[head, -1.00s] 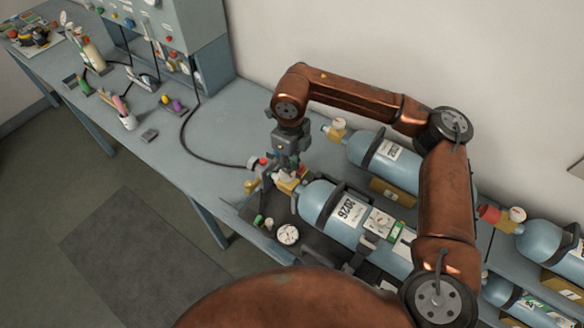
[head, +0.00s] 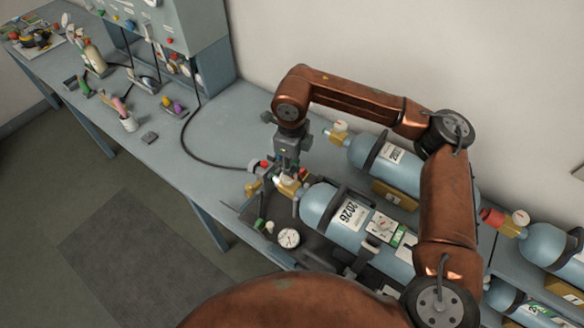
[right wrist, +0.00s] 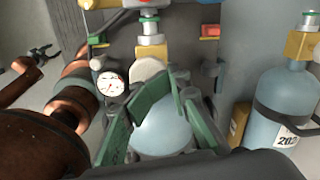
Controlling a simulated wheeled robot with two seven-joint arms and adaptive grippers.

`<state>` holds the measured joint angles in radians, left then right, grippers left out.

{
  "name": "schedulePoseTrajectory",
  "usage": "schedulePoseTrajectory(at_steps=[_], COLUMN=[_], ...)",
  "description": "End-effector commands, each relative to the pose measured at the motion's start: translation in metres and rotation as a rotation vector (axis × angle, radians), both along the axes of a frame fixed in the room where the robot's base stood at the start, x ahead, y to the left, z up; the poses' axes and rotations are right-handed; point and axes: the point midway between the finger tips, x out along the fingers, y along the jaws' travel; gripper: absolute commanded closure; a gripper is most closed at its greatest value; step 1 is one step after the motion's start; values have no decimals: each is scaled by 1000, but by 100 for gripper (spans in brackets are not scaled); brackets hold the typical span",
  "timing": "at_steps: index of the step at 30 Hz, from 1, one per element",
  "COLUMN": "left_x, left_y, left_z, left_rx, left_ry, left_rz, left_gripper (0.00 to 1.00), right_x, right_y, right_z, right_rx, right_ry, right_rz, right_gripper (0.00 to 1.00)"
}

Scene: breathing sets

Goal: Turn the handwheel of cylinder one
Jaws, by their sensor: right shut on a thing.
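Cylinder one (head: 328,208) is the light blue cylinder marked 2026, lying on the bench in a dark cradle. Its brass valve carries a pale round handwheel (right wrist: 148,69), partly hidden in the head view by my right gripper (head: 288,178). My right gripper comes down over the valve from above and is shut on the handwheel. In the right wrist view its green fingers stand on either side in front of the cylinder's shoulder. My left gripper (right wrist: 42,53) shows small at the left of the right wrist view, its jaws apart and empty, away from the cylinder.
A second blue cylinder (head: 372,158) lies behind, and more cylinders (head: 552,240) lie at the right. A round gauge (head: 288,238) sits near the bench's front edge. A black hose (head: 187,145) runs to a grey panel (head: 205,50). The bench between is mostly clear.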

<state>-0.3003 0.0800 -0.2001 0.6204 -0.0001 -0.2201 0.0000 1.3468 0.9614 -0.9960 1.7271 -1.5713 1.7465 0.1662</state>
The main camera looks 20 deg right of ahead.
Motion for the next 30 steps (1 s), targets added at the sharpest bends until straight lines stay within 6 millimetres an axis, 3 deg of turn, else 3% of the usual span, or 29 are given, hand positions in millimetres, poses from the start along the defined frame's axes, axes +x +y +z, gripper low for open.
schedulePoseTrajectory(at_steps=[1, 15, 16, 30], left_x=[0, 0, 0, 0], left_y=[0, 0, 0, 0], left_z=[-1, -2, -2, -2], left_rx=[0, 0, 0, 0], left_ry=[0, 0, 0, 0], left_rz=[0, 0, 0, 0], left_gripper=[59, 59, 59, 59], right_x=[-11, -11, -11, -8], right_y=[5, 6, 6, 5], right_z=[-8, -8, -8, -3], right_rx=[4, 3, 3, 5], right_ry=[31, 32, 32, 23], right_rz=[22, 46, 46, 39], right_gripper=[100, 100, 82, 49])
